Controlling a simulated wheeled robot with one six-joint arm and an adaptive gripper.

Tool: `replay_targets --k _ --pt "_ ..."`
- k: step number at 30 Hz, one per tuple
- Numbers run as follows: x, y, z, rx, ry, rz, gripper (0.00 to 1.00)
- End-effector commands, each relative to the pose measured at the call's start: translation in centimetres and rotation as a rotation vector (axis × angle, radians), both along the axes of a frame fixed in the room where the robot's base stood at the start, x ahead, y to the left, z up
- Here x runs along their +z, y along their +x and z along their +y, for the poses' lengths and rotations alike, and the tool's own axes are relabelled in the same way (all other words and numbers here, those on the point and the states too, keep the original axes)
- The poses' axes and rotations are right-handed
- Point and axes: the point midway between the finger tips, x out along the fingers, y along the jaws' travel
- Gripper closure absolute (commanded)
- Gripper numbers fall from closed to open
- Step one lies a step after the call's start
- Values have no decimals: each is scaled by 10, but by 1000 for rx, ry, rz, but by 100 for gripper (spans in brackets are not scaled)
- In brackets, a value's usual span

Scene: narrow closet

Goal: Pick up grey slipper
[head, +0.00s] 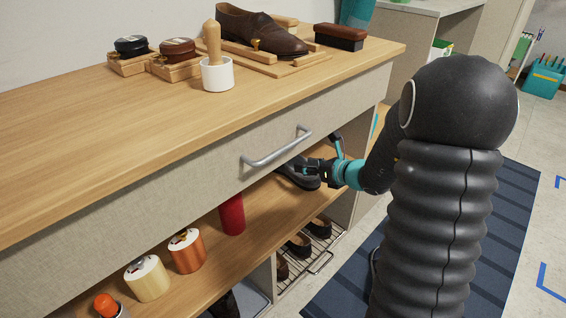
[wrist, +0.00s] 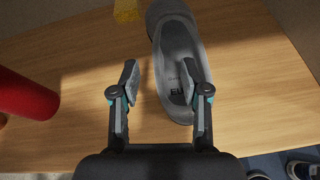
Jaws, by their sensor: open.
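The grey slipper (wrist: 173,58) lies on the wooden shelf in the wrist view, its toe at the top and its open heel end towards me. My gripper (wrist: 160,72) is open over its rear part. The left finger is beside the slipper's left side, over bare wood. The right finger overlaps the slipper's opening, so the left side wall lies between the fingers. I cannot tell whether either finger touches it. In the head view the slipper (head: 299,178) shows partly under the drawer, with my gripper (head: 318,170) at its right end hiding part of it.
A drawer with a metal handle (head: 277,147) hangs just above the shelf. A red can (wrist: 24,97) stands to the left. A yellow item (wrist: 127,11) lies beyond. Orange (head: 186,251) and cream (head: 148,279) cans stand further along. A wire rack with brown shoes (head: 299,244) is below.

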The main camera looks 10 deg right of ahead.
Motion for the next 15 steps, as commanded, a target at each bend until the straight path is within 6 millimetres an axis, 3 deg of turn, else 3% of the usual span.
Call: replay_targets --k 3,15 --pt "-7 13 9 2 -1 1 54" --pt "-17 32 24 3 -2 1 54"
